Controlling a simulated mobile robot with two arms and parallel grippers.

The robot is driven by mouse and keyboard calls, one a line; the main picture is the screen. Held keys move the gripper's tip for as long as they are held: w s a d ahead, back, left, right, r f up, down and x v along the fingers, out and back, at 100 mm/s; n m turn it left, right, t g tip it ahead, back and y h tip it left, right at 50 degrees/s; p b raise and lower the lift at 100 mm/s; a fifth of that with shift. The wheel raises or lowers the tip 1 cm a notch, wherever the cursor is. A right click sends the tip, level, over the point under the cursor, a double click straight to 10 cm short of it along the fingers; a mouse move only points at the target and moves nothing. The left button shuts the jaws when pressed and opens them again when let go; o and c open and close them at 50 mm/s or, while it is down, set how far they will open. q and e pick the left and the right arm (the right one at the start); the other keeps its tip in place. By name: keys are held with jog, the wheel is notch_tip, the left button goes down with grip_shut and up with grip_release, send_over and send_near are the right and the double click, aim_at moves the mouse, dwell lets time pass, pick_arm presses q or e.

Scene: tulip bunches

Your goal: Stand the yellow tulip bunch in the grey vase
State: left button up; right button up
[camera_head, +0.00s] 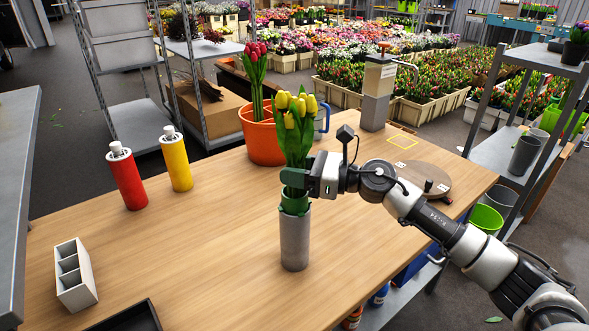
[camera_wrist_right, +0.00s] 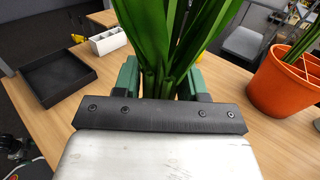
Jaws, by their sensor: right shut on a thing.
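The yellow tulip bunch (camera_head: 296,125) is upright, its yellow heads on top and its green leaves and stems below. My right gripper (camera_head: 294,180) is shut on its stems. In the right wrist view the stems (camera_wrist_right: 170,45) stand between the two green fingers (camera_wrist_right: 160,82). The grey vase (camera_head: 295,240) stands on the table directly below, and the lower green part of the bunch meets its rim. How deep the stems reach inside is hidden by the vase wall. My left gripper is in neither view.
An orange pot (camera_head: 262,140) with red tulips and a blue mug (camera_head: 322,120) stand behind the bunch. Red (camera_head: 128,180) and yellow (camera_head: 176,160) bottles stand left. A white divided holder (camera_head: 74,276) and black tray (camera_head: 125,318) are front left. A round board (camera_head: 425,180) lies right.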

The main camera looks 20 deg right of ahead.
jog(key=shift+f+b, duration=0.5)
jog(key=o, duration=0.9)
jog(key=shift+r, duration=0.1)
jog(key=shift+c, duration=0.2)
jog(key=o, duration=0.9)
jog(key=shift+c, duration=0.2)
jog(key=shift+s+d, duration=0.1)
jog(key=b+v, duration=0.3)
jog(key=v, duration=0.7)
jog(key=shift+d, duration=0.2)
